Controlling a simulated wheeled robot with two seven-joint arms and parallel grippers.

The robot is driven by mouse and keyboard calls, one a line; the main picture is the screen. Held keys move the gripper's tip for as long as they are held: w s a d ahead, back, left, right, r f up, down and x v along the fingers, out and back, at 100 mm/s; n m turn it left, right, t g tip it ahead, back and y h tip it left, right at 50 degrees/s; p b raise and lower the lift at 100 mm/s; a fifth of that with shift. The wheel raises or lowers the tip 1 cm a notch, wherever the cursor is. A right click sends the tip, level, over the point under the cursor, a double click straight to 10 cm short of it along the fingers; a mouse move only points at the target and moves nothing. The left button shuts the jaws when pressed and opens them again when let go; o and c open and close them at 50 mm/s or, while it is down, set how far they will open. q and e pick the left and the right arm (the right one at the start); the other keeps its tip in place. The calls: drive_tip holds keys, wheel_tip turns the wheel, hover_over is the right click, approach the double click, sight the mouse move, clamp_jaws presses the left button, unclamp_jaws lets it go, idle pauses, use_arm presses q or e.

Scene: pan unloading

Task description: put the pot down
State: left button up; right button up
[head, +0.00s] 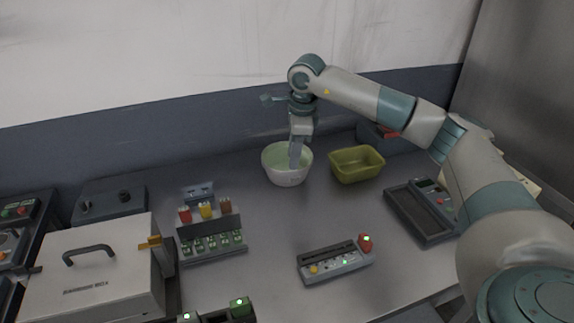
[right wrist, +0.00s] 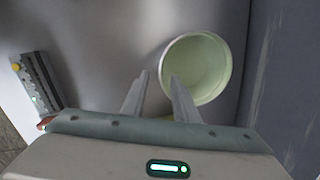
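The pot (head: 272,172) is a round white vessel with a pale green inside, standing upright on the grey table toward the back. It also shows in the right wrist view (right wrist: 207,60). My right gripper (head: 296,163) points down at the pot, its fingers overlapping the pot's mouth in the head view. In the right wrist view my right gripper (right wrist: 160,76) has its fingers apart, one on each side of the pot's near rim, with a gap showing between them. Whether a finger touches the wall cannot be told. My left gripper is not in view.
A yellow-green bin (head: 358,177) stands close right of the pot. A panel with a red button (head: 335,262), a dark tray (head: 410,220), a fuse rack (head: 211,240) and a white case (head: 95,275) stand around. The table between pot and panel is clear.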

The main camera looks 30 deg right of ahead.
sight(289, 172)
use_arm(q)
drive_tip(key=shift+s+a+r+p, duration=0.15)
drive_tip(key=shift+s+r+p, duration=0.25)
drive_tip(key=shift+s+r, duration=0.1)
use_arm(e)
drive_tip(key=shift+w+f, duration=0.15)
drive_tip(key=shift+f, duration=0.7)
drive_tip(key=shift+w+f, duration=0.15)
drive_tip(key=shift+f, duration=0.7)
drive_tip(key=shift+w+a+f+p, duration=0.1)
drive_tip(key=shift+w+f+p, duration=0.2)
drive_tip(key=shift+f+p, duration=0.45)
drive_tip(key=f, duration=0.1)
drive_tip(key=f+p, duration=0.1)
drive_tip(key=shift+w+f, duration=0.35)
drive_tip(key=shift+f, duration=0.05)
drive_tip(key=shift+w+f+p, duration=0.1)
drive_tip(key=shift+f+p, duration=0.2)
drive_tip(key=shift+f, duration=0.1)
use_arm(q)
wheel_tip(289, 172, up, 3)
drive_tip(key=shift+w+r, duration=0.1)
use_arm(e)
drive_tip(key=shift+c, duration=0.3)
